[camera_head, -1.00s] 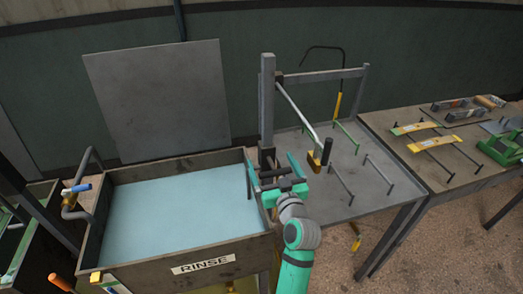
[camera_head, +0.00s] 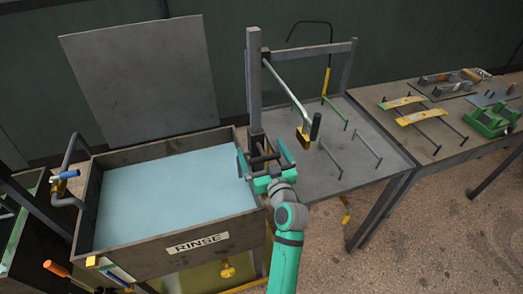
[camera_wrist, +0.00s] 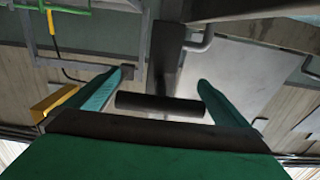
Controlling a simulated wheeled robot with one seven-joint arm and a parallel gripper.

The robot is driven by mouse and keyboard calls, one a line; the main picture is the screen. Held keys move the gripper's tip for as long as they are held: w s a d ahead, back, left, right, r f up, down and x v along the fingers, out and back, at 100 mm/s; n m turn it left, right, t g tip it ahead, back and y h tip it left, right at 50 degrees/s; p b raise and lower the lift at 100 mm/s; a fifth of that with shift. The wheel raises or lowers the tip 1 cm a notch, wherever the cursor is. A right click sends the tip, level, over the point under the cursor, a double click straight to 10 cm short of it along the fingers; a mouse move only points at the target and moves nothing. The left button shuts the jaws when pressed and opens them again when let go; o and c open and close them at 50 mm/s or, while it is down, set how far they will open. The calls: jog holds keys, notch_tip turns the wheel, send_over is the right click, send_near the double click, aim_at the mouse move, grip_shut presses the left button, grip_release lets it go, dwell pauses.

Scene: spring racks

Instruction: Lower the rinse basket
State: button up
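The rinse tank (camera_head: 190,258) is a brown box of pale blue liquid with a RINSE label. I cannot make out a basket in it; anything below the surface is hidden. A grey post (camera_head: 253,90) stands at its right edge, with a long lever (camera_head: 285,88) ending in a black grip (camera_head: 316,127). My gripper (camera_head: 265,160), with teal fingers, is at the tank's right rim by the post. In the wrist view its fingers are spread apart, with a short black bar (camera_wrist: 160,105) lying crosswise between them. I see small gaps at the bar's ends.
A grey table (camera_head: 355,185) with upright pegs stands right of the post, and a bench (camera_head: 450,150) with yellow strips and green tools is beyond it. A grey panel (camera_head: 145,80) stands behind the tank. A blue-handled valve (camera_head: 66,176) is at its left.

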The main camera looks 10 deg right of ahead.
jog(key=shift+s, duration=0.1)
jog(key=s+d, duration=0.1)
jog(key=s, duration=0.9)
jog(key=shift+s+d, duration=0.35)
jog(key=shift+d, duration=0.05)
jog(key=shift+w, duration=0.15)
